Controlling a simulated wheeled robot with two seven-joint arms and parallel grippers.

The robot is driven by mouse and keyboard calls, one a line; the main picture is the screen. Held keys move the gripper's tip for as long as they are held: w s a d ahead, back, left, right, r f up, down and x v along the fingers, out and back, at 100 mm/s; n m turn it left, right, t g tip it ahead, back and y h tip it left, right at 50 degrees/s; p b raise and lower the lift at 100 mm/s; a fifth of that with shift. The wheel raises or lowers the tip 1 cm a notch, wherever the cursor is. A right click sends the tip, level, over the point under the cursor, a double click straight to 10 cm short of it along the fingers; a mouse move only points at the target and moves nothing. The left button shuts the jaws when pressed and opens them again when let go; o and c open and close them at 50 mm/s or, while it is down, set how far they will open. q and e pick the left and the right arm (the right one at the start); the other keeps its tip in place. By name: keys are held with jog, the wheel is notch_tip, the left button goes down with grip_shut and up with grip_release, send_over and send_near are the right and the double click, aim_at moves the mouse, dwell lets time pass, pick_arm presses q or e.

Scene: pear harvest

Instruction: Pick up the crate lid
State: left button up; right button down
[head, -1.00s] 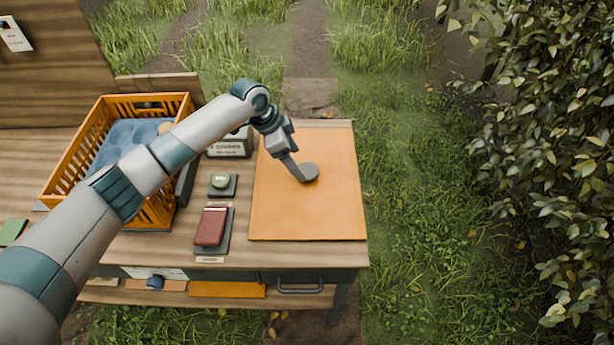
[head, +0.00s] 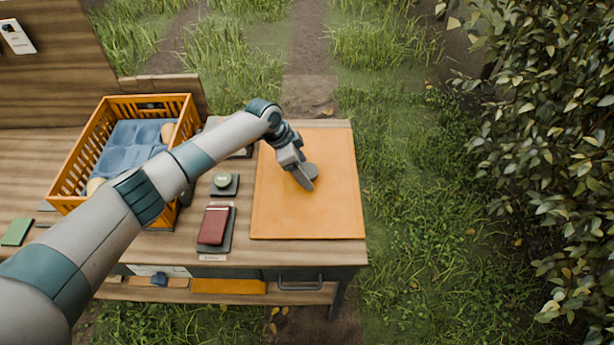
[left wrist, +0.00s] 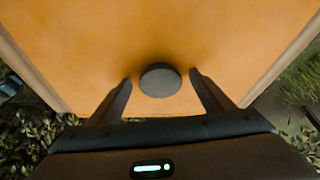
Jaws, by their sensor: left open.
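The crate lid (head: 320,215) is a flat orange panel lying on the right end of the wooden bench. A round dark grey knob (left wrist: 160,79) stands up from it, and orange lid surface (left wrist: 150,30) fills most of the left wrist view. My left gripper (head: 305,178) is over the lid at the knob. In the left wrist view its two fingers (left wrist: 160,80) are spread, one on each side of the knob, with a gap to it. The gripper partly hides the knob in the head view. My right gripper is not in view.
An orange slatted crate (head: 75,165) with a blue liner stands left on the bench. A dark red book-like item (head: 213,226) and a small green round item (head: 222,181) lie between crate and lid. Grass and a leafy tree (head: 560,170) are to the right.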

pick_arm(q)
jog(key=c, duration=1.4)
jog(key=shift+o, duration=0.2)
jog(key=shift+r, duration=0.1)
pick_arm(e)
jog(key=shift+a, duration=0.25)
pick_arm(q)
jog(key=shift+w, duration=0.1)
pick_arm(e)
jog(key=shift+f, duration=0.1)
